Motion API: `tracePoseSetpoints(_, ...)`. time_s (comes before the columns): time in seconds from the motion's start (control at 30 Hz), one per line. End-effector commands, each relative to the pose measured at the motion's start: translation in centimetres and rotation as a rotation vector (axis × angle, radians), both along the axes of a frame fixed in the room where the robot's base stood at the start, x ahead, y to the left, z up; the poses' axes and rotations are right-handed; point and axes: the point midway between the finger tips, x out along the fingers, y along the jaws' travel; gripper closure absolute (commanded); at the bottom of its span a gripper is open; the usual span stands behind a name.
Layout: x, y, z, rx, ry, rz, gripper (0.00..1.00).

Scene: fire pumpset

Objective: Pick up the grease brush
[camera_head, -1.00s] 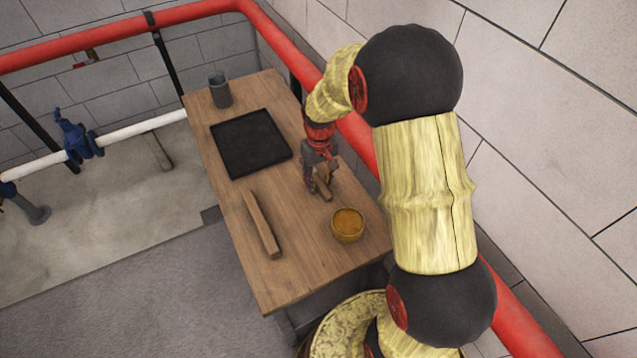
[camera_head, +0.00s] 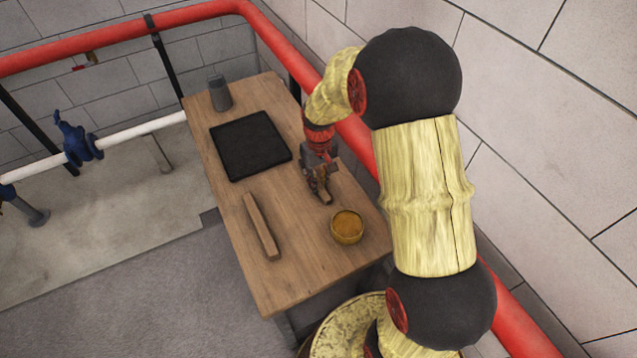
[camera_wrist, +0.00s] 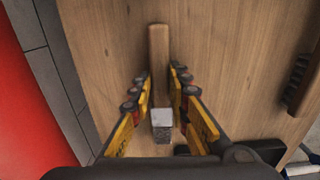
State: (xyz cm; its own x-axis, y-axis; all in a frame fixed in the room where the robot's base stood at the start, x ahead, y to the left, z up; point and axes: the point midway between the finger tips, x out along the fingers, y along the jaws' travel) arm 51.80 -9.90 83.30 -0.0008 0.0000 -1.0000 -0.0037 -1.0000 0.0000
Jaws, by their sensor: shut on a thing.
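The grease brush has a wooden handle (camera_wrist: 158,45), a grey metal ferrule (camera_wrist: 162,117) and dark bristles. In the wrist view it lies lengthwise between the two fingers of my gripper (camera_wrist: 160,80), which are closed on its handle. In the head view my gripper (camera_head: 319,186) is low over the right side of the table. The end of the brush handle (camera_head: 326,198) shows below the fingers, and the rest of the brush is hidden by the gripper. I cannot tell whether the brush touches the table.
The wooden table (camera_head: 215,150) holds a round pot of orange-brown grease (camera_head: 347,227), a long wooden-backed brush (camera_head: 262,226), a black tray (camera_head: 250,146) and a grey cup (camera_head: 219,93). The dark-bristled brush also shows in the wrist view (camera_wrist: 298,80). A red pipe (camera_head: 357,140) and wall stand close right.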

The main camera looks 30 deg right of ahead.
Motion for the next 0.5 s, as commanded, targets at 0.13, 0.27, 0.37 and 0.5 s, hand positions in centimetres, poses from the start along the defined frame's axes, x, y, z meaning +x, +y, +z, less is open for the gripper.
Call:
tracePoseSetpoints(0.13,0.1,0.0,1.0,0.0,-0.002,0.0,1.0)
tracePoseSetpoints(0.27,0.1,0.0,2.7,0.0,-0.002,0.0,1.0)
tracePoseSetpoints(0.37,-0.5,0.4,4.3,0.0,-0.002,0.001,1.0)
tracePoseSetpoints(0.5,-2.4,1.5,6.9,-0.001,-0.003,0.001,1.0)
